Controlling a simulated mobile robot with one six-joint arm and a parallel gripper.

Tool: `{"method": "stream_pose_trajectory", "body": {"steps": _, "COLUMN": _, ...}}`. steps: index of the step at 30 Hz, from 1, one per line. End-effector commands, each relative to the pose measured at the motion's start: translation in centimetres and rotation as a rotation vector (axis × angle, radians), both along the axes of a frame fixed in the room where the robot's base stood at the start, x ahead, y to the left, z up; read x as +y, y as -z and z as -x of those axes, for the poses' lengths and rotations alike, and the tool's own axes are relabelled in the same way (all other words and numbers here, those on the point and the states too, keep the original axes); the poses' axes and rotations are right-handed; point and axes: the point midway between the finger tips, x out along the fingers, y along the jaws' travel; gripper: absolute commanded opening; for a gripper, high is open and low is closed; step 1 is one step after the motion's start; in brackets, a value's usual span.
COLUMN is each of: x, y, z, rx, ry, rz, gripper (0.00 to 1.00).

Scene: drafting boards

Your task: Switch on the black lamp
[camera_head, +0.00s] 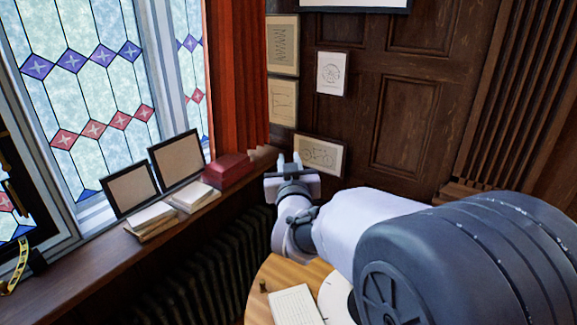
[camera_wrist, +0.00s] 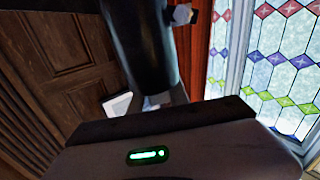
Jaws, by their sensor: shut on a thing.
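My gripper (camera_head: 290,162) is raised at the end of my arm, in front of the dark panelled wall, near the left part of the round wooden table. Its jaws look closed, but the thing between them is too small to make out. In the wrist view, a large dark cylinder (camera_wrist: 138,40) hangs down from the top edge. I cannot tell whether it is part of the black lamp. No lamp can be clearly recognised in the head view, where my arm hides much of the table.
The wooden table (camera_head: 277,272) holds a white sheet or pad (camera_head: 296,306) and a small dark object (camera_head: 263,287). The windowsill on the left holds two frames, books and a red box (camera_head: 227,170). Framed pictures hang behind my gripper. A radiator stands under the sill.

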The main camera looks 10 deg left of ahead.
Motion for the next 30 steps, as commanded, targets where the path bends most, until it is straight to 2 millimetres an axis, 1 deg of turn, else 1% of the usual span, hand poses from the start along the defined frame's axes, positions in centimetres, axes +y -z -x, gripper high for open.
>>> {"method": "stream_pose_trajectory", "body": {"steps": 1, "x": 0.1, "y": 0.4, "z": 0.0, "rx": -0.003, "ry": 0.023, "rz": -0.003, "gripper": 0.00}}
{"method": "stream_pose_trajectory", "body": {"steps": 4, "x": -0.1, "y": 0.4, "z": 0.0, "rx": -0.008, "ry": 0.094, "rz": -0.004, "gripper": 0.00}}
{"method": "stream_pose_trajectory", "body": {"steps": 21, "x": -1.6, "y": -0.1, "z": 0.0, "rx": -0.046, "ry": 0.619, "rz": -0.017, "gripper": 0.00}}
{"method": "stream_pose_trajectory", "body": {"steps": 30, "x": -2.2, "y": -0.2, "z": 0.2, "rx": -0.062, "ry": 0.835, "rz": -0.024, "gripper": 0.00}}
